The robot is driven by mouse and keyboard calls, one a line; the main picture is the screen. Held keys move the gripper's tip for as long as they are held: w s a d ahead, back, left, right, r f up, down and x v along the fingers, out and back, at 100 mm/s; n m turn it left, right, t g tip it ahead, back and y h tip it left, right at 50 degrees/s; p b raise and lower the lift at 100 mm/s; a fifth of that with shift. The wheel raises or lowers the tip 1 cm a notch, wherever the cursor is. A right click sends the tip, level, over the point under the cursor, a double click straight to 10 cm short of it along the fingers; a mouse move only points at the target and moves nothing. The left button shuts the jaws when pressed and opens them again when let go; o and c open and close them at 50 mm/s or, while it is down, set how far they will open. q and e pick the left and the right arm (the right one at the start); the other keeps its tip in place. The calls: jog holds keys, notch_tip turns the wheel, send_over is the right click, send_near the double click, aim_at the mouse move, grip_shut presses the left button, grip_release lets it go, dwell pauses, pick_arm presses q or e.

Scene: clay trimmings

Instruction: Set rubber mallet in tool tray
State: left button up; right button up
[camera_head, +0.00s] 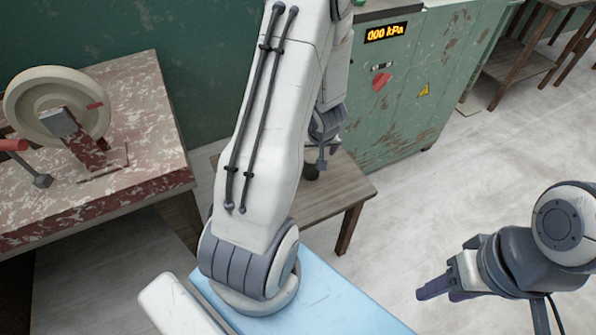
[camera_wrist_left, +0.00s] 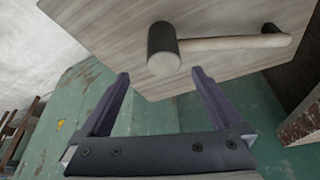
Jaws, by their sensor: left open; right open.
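The rubber mallet (camera_wrist_left: 215,46) lies on a small wooden table (camera_head: 332,192) and shows in the left wrist view, with a dark head and a pale wooden handle pointing right. My left gripper (camera_wrist_left: 161,76) is open and empty, with its fingertips at the table's edge in that view, apart from the mallet. In the head view my left gripper (camera_head: 322,155) is partly hidden behind my own arm, over the small table, and the mallet is mostly hidden there. My right gripper (camera_head: 436,290) is open at the lower right, over bare floor. No tool tray can be made out.
A bench (camera_head: 145,110) with worn red paint and a large wheel (camera_head: 30,110) stands at the left. A green cabinet (camera_head: 420,90) with a lit display stands behind the small table. Pale floor (camera_head: 480,190) is clear at the right.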

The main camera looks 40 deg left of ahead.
aim_at(312, 158)
pick_arm(q)
jog(key=b+x, duration=0.2)
jog(key=x, duration=0.1)
jog(key=b+x, duration=0.1)
jog(key=shift+s+a+f+b, duration=0.2)
jog(key=shift+s+f+b, duration=0.1)
jog(key=shift+f, duration=0.15)
jog(key=shift+w+a+f, duration=0.15)
jog(key=shift+w+f, duration=0.05)
jog(key=shift+f, duration=0.05)
jog(key=shift+r, duration=0.1)
grip_shut()
